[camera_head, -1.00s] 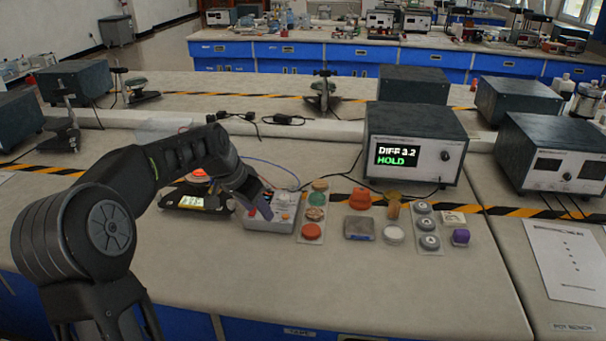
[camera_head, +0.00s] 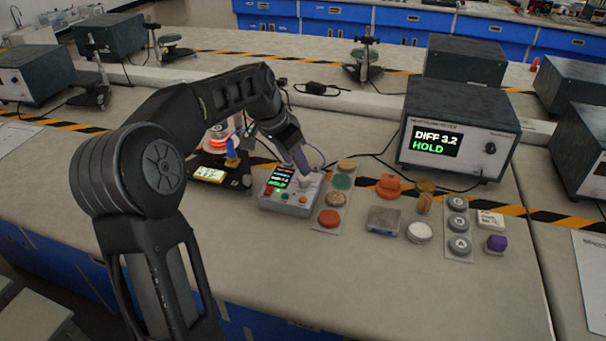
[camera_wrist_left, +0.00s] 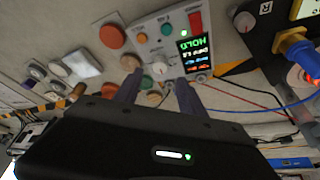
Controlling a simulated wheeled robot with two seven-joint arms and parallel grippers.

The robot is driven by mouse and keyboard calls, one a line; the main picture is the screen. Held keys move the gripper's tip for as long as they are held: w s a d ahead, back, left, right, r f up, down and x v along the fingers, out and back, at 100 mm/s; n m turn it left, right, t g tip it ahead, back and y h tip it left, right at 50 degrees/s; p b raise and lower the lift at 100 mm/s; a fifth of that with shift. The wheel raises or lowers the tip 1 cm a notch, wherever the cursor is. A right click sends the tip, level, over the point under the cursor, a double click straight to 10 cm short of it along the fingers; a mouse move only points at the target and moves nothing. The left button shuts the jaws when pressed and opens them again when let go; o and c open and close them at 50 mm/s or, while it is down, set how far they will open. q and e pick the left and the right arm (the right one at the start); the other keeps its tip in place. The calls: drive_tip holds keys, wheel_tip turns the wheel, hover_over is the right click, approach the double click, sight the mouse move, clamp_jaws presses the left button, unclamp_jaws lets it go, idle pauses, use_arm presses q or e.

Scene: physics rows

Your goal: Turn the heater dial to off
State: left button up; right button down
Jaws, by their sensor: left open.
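The heater (camera_head: 207,174) is a black unit with a lit yellow display, left of a grey control box, with a glowing red-orange spot at its back. The grey control box (camera_head: 290,205) has a display reading HOLD and several buttons. My left gripper (camera_head: 302,178) reaches down over the right back part of this box, open. In the left wrist view its two fingers (camera_wrist_left: 157,92) straddle a pale round knob (camera_wrist_left: 159,68) on the box; contact cannot be told. My right gripper is not in view.
A column of round coloured pieces (camera_head: 330,218) lies close right of the box. A metal block (camera_head: 383,220), a white disc (camera_head: 419,232) and a weight tray (camera_head: 458,246) stand further right. A large meter (camera_head: 457,147) stands behind. The front bench is clear.

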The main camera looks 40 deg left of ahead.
sight(303, 178)
use_arm(q)
drive_tip(key=x, duration=0.6)
drive_tip(key=shift+f, duration=0.2)
clamp_jaws()
idle(0.4)
